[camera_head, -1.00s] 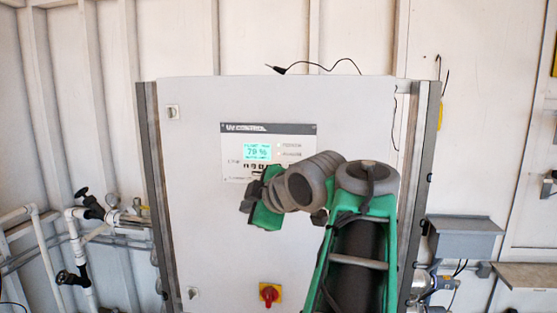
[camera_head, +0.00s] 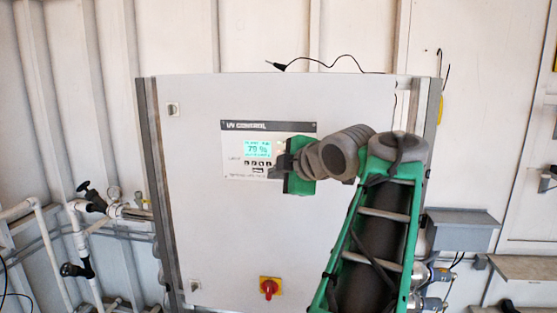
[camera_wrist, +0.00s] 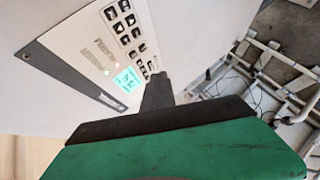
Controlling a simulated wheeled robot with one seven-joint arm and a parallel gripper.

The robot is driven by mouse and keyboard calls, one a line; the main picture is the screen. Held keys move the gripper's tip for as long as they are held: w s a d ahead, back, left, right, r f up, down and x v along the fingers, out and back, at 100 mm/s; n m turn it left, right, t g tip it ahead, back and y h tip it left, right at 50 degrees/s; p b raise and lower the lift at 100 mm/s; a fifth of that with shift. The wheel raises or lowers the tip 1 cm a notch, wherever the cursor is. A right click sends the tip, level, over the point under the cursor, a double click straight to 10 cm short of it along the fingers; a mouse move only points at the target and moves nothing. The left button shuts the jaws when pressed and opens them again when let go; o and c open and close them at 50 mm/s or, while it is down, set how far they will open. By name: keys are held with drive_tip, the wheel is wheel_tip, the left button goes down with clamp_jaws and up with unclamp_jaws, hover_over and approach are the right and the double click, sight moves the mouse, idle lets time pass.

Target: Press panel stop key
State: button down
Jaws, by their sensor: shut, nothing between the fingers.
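The UV control panel (camera_head: 235,138) is a light plate with a dark header, on the front of a large grey cabinet (camera_head: 215,240). Its lit display (camera_head: 257,148) has a row of small dark keys (camera_head: 254,164) below it. The stop key cannot be told apart. My gripper (camera_head: 272,172) is shut and empty, in front of the panel's lower right part, which it partly hides. In the wrist view the panel (camera_wrist: 75,60) is tilted, with several black keys (camera_wrist: 127,32), and my gripper's shut fingers (camera_wrist: 157,90) are beside the lit display. Contact cannot be judged.
A red rotary switch on a yellow plate (camera_head: 269,288) is low on the cabinet. White pipes with black valves (camera_head: 92,200) are at the left. A grey box (camera_head: 462,233) is on the wall at the right. The cabinet front between panel and switch is clear.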

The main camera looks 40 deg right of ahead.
drive_tip(key=shift+w+d+p, duration=0.4)
drive_tip(key=shift+w+d, duration=0.85)
drive_tip(key=shift+d, duration=0.3)
drive_tip(key=shift+d, duration=0.1)
idle(0.8)
drive_tip(key=shift+w+d, duration=0.25)
drive_tip(key=shift+w+d, duration=0.15)
drive_tip(key=shift+d, duration=0.05)
idle(0.4)
drive_tip(key=shift+s+a+b, duration=0.45)
drive_tip(key=shift+a, duration=0.1)
